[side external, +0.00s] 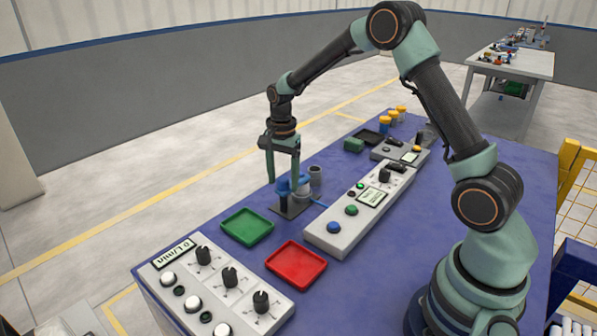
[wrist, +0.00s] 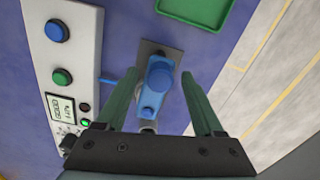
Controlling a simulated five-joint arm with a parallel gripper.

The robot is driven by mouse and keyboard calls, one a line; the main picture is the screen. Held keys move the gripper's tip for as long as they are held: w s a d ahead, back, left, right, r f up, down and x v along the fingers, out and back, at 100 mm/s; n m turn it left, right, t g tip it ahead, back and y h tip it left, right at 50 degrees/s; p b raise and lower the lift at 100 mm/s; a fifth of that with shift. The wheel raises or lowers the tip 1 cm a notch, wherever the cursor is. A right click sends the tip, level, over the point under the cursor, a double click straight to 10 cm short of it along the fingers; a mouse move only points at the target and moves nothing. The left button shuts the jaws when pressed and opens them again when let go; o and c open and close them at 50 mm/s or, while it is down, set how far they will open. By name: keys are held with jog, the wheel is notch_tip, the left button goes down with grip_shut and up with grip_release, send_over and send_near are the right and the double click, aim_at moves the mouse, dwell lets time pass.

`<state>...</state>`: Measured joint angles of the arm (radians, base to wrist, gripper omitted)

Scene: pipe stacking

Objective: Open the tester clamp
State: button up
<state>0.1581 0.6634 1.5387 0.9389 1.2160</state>
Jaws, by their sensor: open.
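The tester clamp (side external: 285,187) is a blue fixture on a small dark base plate (side external: 288,210) at the middle of the table. In the wrist view the blue clamp (wrist: 158,82), with a round top and an arm, lies between my fingers, with space visible on both sides. My gripper (side external: 283,182) is open, pointing down over the clamp, its fingers either side of it. It also shows in the wrist view (wrist: 158,85). Whether a finger touches the clamp, and whether the clamp is open or closed, I cannot tell.
A grey cylinder (side external: 316,179) stands just behind the clamp. The tester box (side external: 360,208) with buttons and a display is to the right. A green tray (side external: 247,226) and a red tray (side external: 296,265) lie in front. A knob panel (side external: 213,290) is at the near left.

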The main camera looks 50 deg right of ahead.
grip_shut()
dwell(1.4)
